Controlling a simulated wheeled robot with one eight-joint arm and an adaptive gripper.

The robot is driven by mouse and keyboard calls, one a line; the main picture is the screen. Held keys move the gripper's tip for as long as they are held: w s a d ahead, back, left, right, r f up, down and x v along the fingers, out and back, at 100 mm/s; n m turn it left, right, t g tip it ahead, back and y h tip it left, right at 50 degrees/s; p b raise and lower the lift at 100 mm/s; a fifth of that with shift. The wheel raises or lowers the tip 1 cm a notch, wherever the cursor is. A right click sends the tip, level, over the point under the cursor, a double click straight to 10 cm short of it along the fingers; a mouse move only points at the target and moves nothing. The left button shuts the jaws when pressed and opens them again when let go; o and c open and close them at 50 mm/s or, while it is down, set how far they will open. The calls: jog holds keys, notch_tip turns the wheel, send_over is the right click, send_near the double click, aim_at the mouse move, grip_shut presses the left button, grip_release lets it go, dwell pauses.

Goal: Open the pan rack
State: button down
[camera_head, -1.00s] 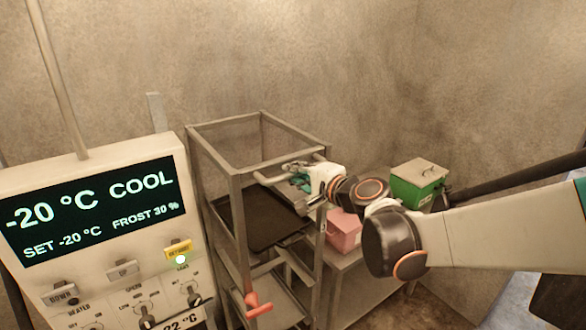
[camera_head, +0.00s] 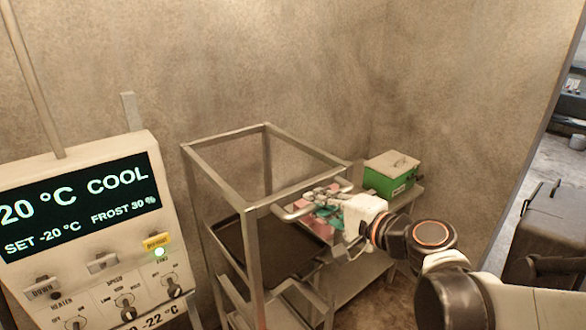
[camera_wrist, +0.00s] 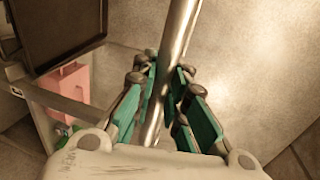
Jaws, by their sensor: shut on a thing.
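The pan rack (camera_head: 254,225) is a grey metal frame left of centre in the head view. A dark pan (camera_head: 232,246) lies inside it on a lower level. A metal bar handle (camera_head: 288,214) runs along the rack's upper front side. My gripper (camera_head: 322,207) is shut on this handle, with its teal fingers around the bar. In the wrist view, the bar (camera_wrist: 180,45) passes between the fingers (camera_wrist: 162,85). The gripper hides part of the handle in the head view. I cannot tell whether the rack is latched.
A control panel (camera_head: 80,215) stands close on the left. A green box (camera_head: 388,178) sits on a low table (camera_head: 362,280) behind the rack. A pink box (camera_wrist: 68,88) is beside the rack. A dark bin (camera_head: 545,235) stands at the right, past the wall edge.

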jog(key=shift+s+d, duration=0.15)
jog(key=shift+s, duration=0.1)
jog(key=c, duration=1.6)
grip_release()
jog(key=shift+w+r, duration=0.1)
